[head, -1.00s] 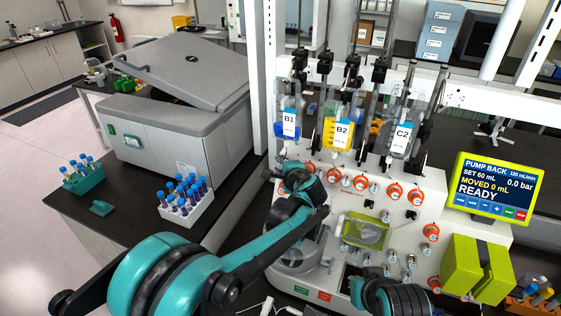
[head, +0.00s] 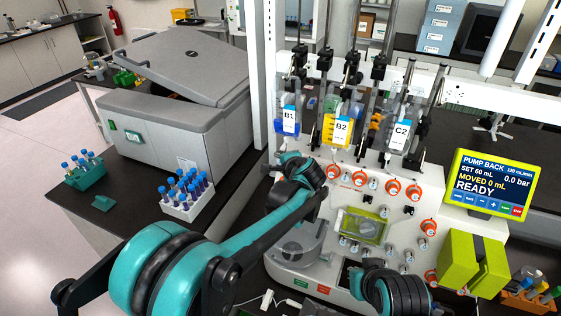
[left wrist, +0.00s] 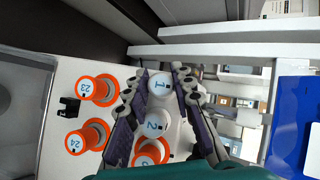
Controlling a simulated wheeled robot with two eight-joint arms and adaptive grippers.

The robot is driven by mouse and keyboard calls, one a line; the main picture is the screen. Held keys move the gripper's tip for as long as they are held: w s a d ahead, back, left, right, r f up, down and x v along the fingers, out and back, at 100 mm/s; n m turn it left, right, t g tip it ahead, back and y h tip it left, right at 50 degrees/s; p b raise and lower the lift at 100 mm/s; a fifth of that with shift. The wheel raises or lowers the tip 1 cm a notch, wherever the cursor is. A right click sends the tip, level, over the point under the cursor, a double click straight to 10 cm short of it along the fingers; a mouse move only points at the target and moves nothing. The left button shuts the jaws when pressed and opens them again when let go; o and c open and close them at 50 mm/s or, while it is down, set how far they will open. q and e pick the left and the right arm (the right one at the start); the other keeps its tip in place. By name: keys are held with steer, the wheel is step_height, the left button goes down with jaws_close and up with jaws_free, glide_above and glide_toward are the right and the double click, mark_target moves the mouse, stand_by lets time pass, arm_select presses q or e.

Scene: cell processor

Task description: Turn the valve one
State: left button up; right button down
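Valve one is a white round knob marked 1 (left wrist: 160,84) on the pale panel in the left wrist view. My left gripper (left wrist: 163,74) has its two dark fingers on either side of this knob. The knob fills most of the space between the fingertips; I cannot tell whether the pads press on it. In the head view my left gripper (head: 292,160) is at the upper left of the machine front (head: 345,195), and the arm hides valve one there.
Knob 2 (left wrist: 152,124) sits just below knob 1, with another orange-collared knob (left wrist: 147,153) below it. Knobs 23 (left wrist: 86,88) and 24 (left wrist: 76,142) are to the left. Bags B1 (head: 289,120), B2 (head: 341,130) and C2 (head: 401,134) hang above. The screen (head: 492,185) reads READY.

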arm_select(q)
steer(key=shift+o, duration=1.3)
steer(key=v, duration=1.2)
